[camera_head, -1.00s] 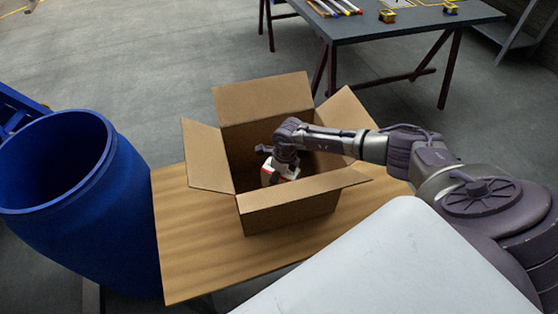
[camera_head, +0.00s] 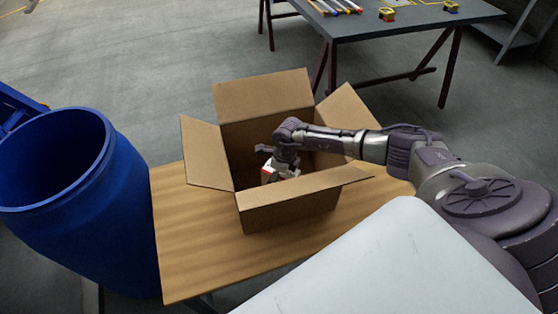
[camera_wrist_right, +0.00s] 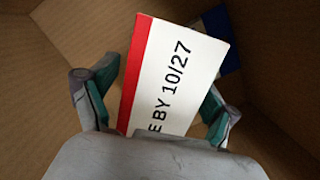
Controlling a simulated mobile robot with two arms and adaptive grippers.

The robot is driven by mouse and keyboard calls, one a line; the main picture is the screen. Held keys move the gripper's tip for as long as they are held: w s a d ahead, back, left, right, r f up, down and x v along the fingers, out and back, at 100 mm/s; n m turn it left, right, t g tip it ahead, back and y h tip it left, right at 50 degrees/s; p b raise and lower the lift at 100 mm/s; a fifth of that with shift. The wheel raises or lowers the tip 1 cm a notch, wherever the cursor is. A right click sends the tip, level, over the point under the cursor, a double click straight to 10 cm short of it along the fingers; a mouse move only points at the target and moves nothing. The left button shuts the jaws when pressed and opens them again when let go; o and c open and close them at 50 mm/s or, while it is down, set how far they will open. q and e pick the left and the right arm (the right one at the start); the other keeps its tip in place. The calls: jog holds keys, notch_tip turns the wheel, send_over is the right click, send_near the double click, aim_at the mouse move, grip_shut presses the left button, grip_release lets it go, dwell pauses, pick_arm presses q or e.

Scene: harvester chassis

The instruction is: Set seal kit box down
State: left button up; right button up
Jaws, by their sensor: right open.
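The seal kit box is a white box with a red edge and black print ending in "E BY 10/27" (camera_wrist_right: 175,75). It shows in the right wrist view inside the open cardboard box (camera_head: 290,210), tilted in the picture. My right gripper (camera_wrist_right: 158,100) reaches down into the cardboard box, its fingers open on either side of the seal kit box, with a gap visible on at least the left. In the head view only a small white and red part of the seal kit box (camera_head: 268,172) shows; the front wall hides the rest. My left gripper is not in view.
The cardboard box stands with flaps spread on a wooden table (camera_head: 195,240). A blue barrel (camera_head: 100,220) stands to its left. A dark workbench (camera_head: 400,25) with tools is behind. A blue item (camera_wrist_right: 222,35) lies beyond the seal kit box in the carton.

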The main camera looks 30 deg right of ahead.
jog(key=shift+r+p, duration=0.85)
jog(key=shift+r, duration=0.05)
jog(key=r+b, duration=0.1)
jog(key=r, duration=0.2)
jog(key=s+r+b, duration=0.1)
jog(key=r, duration=0.2)
jog(key=r+b, duration=0.2)
jog(key=r, duration=0.2)
jog(key=shift+s+d+r, duration=0.1)
jog(key=shift+s+d, duration=0.1)
jog(key=shift+d, duration=0.2)
jog(key=shift+s+r, duration=0.1)
jog(key=shift+r, duration=0.45)
